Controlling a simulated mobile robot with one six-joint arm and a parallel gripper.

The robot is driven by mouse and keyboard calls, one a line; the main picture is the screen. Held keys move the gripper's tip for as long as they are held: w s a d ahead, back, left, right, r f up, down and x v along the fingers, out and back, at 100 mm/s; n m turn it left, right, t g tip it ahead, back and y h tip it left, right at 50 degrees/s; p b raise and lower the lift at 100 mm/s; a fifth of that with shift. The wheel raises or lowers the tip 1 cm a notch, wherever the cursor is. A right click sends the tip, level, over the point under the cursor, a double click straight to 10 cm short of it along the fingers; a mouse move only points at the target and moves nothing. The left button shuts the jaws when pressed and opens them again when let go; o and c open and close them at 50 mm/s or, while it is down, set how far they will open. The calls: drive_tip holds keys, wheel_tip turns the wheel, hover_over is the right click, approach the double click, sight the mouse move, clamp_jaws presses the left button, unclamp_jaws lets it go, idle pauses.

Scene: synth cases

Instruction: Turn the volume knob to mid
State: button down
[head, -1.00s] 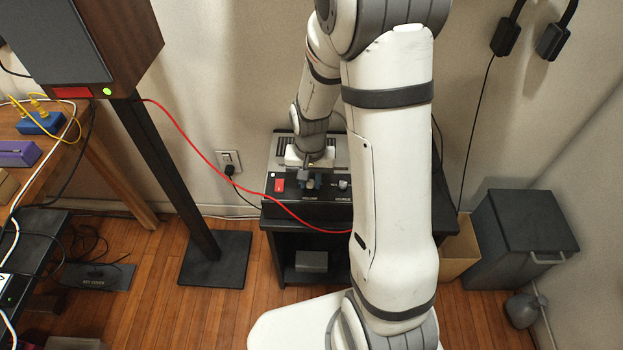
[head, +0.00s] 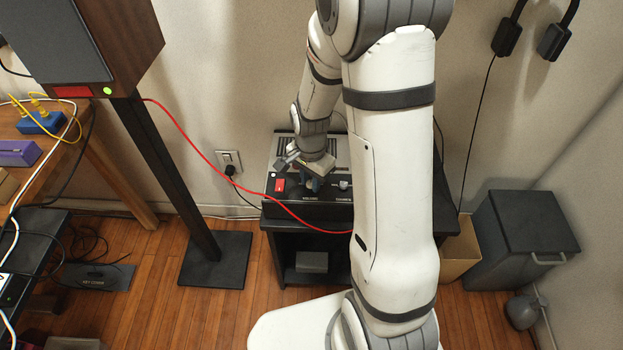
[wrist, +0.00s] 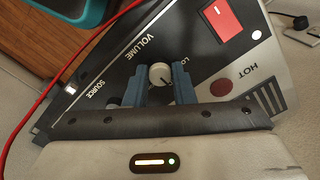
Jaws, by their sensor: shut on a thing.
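The volume knob (wrist: 160,74) is a small pale round knob on the dark front panel (wrist: 110,70), by the printed word VOLUME. In the wrist view my gripper (wrist: 163,78) has its two blue fingers on either side of the knob and is shut on it. In the head view my gripper (head: 312,181) is over the panel, and its fingers hide the knob. A small dark mark shows on the knob, but its exact setting is hard to read. Part of an LO label shows beside the right finger in the wrist view.
A source knob (head: 344,184) sits just right of the volume knob. A red switch (head: 279,185) is to the left; it also shows in the wrist view (wrist: 221,18). A red cable (head: 200,155) hangs across the unit's front. A speaker stand (head: 170,180) stands left.

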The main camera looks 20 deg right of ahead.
sight(311, 184)
idle(0.4)
drive_tip(key=c, duration=1.2)
unclamp_jaws()
drive_tip(key=shift+r+p, duration=0.65)
drive_tip(key=shift+r, duration=3.25)
drive_tip(key=shift+s+r, duration=0.1)
drive_tip(key=shift+r, duration=0.3)
drive_tip(key=s+r+n+t+p, duration=0.1)
drive_tip(key=s+r+n+p, duration=0.3)
drive_tip(key=s+r, duration=0.3)
drive_tip(key=s+r+n+t+p, duration=0.1)
drive_tip(key=s+r+n+p, duration=0.4)
drive_tip(key=r, duration=1)
drive_tip(key=shift+s+d+n+t+p, duration=0.25)
drive_tip(key=shift+s+n+t+p, duration=0.05)
drive_tip(key=shift+s+n, duration=0.8)
